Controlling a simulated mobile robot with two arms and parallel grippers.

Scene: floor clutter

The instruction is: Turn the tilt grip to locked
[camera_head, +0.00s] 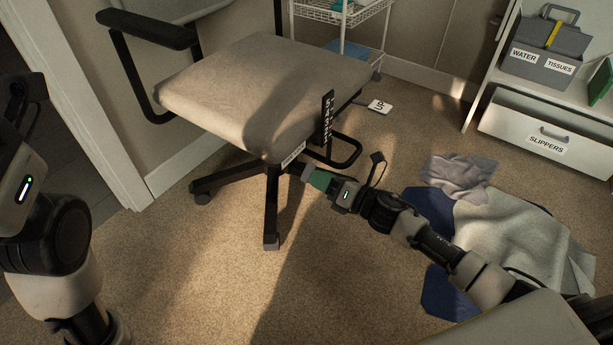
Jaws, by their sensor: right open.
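The office chair (235,85) has a grey cushioned seat and a black frame. A small white label (293,155) is on the seat's near underside edge, too small to read. My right gripper (314,176) is low by the chair, just under that edge, and is open. A green piece and a pale end show at its jaws; I cannot tell whether the pale end is the tilt grip or whether they touch. The grip's setting is not readable. My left gripper (18,105) is at the left edge, partly cut off, and its jaws are not clear.
A black strip with white lettering (328,117) stands at the seat's right side. Cloths (515,235) lie under my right arm. A slippers drawer (545,138) stands open at right. Carpet in front is clear.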

